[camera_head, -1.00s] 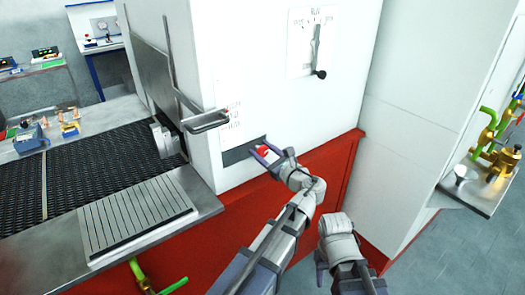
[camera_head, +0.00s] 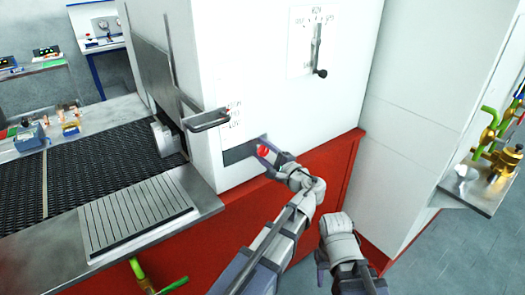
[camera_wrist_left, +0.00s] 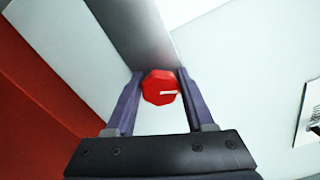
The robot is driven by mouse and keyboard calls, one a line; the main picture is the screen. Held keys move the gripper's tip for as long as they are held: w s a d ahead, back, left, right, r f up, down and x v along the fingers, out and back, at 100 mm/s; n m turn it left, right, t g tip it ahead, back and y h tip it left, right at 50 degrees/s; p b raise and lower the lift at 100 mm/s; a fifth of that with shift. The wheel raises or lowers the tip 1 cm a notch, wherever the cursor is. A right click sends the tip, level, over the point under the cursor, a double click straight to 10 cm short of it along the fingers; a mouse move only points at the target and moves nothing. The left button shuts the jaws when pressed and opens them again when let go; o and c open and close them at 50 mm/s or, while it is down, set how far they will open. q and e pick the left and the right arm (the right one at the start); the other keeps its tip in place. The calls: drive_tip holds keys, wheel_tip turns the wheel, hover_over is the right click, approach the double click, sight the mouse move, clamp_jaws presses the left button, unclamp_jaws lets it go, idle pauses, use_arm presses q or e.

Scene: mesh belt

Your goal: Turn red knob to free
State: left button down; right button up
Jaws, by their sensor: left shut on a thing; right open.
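The red knob (camera_head: 264,150) is on a dark grey strip low on the white cabinet front. In the left wrist view the red knob (camera_wrist_left: 160,87) is faceted, with a white mark running roughly sideways towards the right. My left gripper (camera_head: 267,153) is shut on the knob. In the wrist view its two purple fingers (camera_wrist_left: 160,90) sit on either side of the knob. My right gripper (camera_head: 322,266) is only partly seen at the lower middle, apart from the cabinet and holding nothing that I can see.
A printed label (camera_head: 232,118) is above the knob, its text too small to read fully. A metal handle (camera_head: 208,121) juts out at the cabinet's left corner. A lever (camera_head: 318,60) on a marked plate is higher up. The mesh belt (camera_head: 95,165) lies left.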

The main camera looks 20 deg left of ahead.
use_arm(q)
drive_tip(key=shift+f+n, duration=0.15)
drive_tip(key=shift+n, duration=1.95)
drive_tip(key=shift+c, duration=1.3)
unclamp_jaws()
drive_tip(key=shift+s, duration=0.1)
